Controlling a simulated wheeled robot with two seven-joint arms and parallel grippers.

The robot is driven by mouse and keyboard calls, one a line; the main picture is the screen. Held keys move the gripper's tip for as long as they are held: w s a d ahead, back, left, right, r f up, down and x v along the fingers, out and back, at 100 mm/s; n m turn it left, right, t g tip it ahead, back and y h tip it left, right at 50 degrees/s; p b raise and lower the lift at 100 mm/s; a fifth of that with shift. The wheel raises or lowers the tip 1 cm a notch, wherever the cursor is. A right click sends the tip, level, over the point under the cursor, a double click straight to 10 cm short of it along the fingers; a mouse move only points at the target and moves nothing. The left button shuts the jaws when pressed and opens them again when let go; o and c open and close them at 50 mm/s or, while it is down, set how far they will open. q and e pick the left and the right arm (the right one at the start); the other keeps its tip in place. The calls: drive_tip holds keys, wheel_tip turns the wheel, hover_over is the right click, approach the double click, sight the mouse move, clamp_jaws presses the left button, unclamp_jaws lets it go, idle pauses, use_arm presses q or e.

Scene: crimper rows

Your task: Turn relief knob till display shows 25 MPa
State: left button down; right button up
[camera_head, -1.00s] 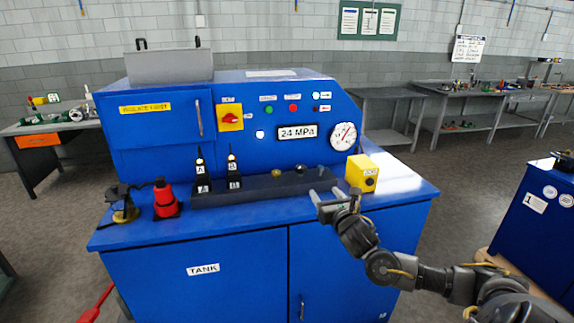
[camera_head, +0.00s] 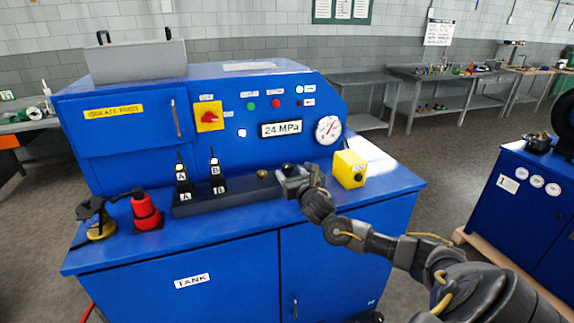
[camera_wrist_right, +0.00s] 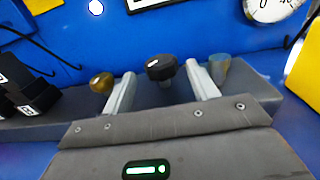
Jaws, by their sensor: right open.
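The display (camera_head: 281,128) on the blue panel reads 24 MPa. A black round knob (camera_wrist_right: 160,68) stands on the dark manifold block (camera_head: 230,193). My right gripper (camera_head: 291,172) is over the block, and its open fingers (camera_wrist_right: 163,88) are on either side of the black knob in the right wrist view, with gaps visible. A brass knob (camera_wrist_right: 102,82) stands outside the left finger; it also shows in the head view (camera_head: 262,174). A duller knob (camera_wrist_right: 219,68) is just outside the right finger. No label naming the relief knob is legible. My left gripper is not in view.
A yellow box (camera_head: 349,169) with a black button stands right of my right gripper. Two black levers (camera_head: 215,178) stand left on the block. A round gauge (camera_head: 328,130) and a red rotary switch (camera_head: 209,118) are on the panel. A red item (camera_head: 146,211) stands front left.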

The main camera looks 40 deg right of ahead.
sight(289, 171)
drive_tip(key=shift+x, duration=1.15)
drive_tip(key=shift+w+d+r+p, duration=0.15)
drive_tip(key=shift+w+d+p, duration=0.1)
drive_tip(key=shift+p, duration=0.1)
drive_tip(key=shift+w, duration=0.3)
use_arm(q)
drive_tip(key=shift+w+r, duration=0.4)
drive_tip(key=shift+r, duration=0.25)
use_arm(e)
drive_tip(key=shift+c, duration=0.3)
drive_tip(key=c, duration=0.9)
drive_tip(key=shift+a+m+h, duration=0.1)
drive_tip(key=shift+m+h, duration=0.2)
drive_tip(key=shift+h, duration=0.2)
drive_tip(key=shift+c, duration=0.2)
use_arm(q)
drive_tip(key=shift+s+f, duration=0.1)
drive_tip(key=shift+f, duration=0.05)
use_arm(e)
drive_tip(key=shift+m+g+h, duration=0.5)
drive_tip(key=shift+m+h, duration=0.1)
drive_tip(key=shift+h, duration=0.2)
